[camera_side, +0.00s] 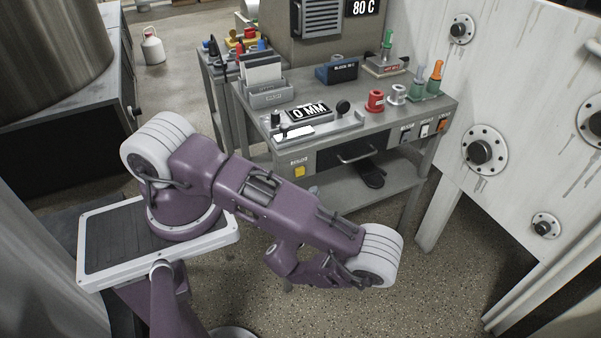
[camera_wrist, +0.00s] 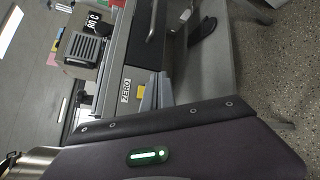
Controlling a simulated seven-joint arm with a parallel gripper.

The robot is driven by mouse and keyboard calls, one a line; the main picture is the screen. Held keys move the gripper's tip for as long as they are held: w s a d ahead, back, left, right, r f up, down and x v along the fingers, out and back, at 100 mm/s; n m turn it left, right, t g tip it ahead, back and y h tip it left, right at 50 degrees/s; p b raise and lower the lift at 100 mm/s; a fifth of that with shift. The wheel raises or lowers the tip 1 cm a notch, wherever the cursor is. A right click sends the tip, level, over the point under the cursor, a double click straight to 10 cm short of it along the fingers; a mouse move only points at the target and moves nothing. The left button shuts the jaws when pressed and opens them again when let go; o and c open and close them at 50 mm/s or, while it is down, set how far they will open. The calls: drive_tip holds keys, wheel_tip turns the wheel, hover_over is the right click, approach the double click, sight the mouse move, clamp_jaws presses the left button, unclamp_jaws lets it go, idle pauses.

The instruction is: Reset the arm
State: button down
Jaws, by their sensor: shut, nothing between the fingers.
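My gripper (camera_wrist: 156,92) shows in the wrist view as two pale grey fingers past the dark edge of my wrist. They are shut and empty, in front of the bench's front panel. In the side view my purple arm (camera_side: 275,198) reaches right in front of the workbench (camera_side: 335,163) and folds back at its white-capped joint.
A white bolted wall (camera_side: 510,110) bounds the right. Speckled floor is open below.

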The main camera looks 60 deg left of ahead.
drive_tip(key=s+d+r+n+g+y, duration=0.1)
drive_tip(key=s+r+n+g, duration=0.2)
drive_tip(key=r+n+g, duration=0.55)
drive_tip(key=s+r+n+g, duration=0.3)
drive_tip(key=r+n, duration=1)
drive_tip(key=s+d+r+n+t+h, duration=0.3)
drive_tip(key=s+d+r+n+h, duration=0.1)
drive_tip(key=d+r+n+h, duration=0.2)
drive_tip(key=s+d+r+n+t+h, duration=0.3)
drive_tip(key=s+d+r+n+h, duration=0.2)
drive_tip(key=r+n, duration=0.4)
drive_tip(key=shift+s+d+r+n+h, duration=0.15)
drive_tip(key=shift+d+r+n+h, duration=0.25)
drive_tip(key=shift+d+n, duration=0.65)
drive_tip(key=shift+f+t, duration=0.1)
drive_tip(key=shift+t, duration=0.15)
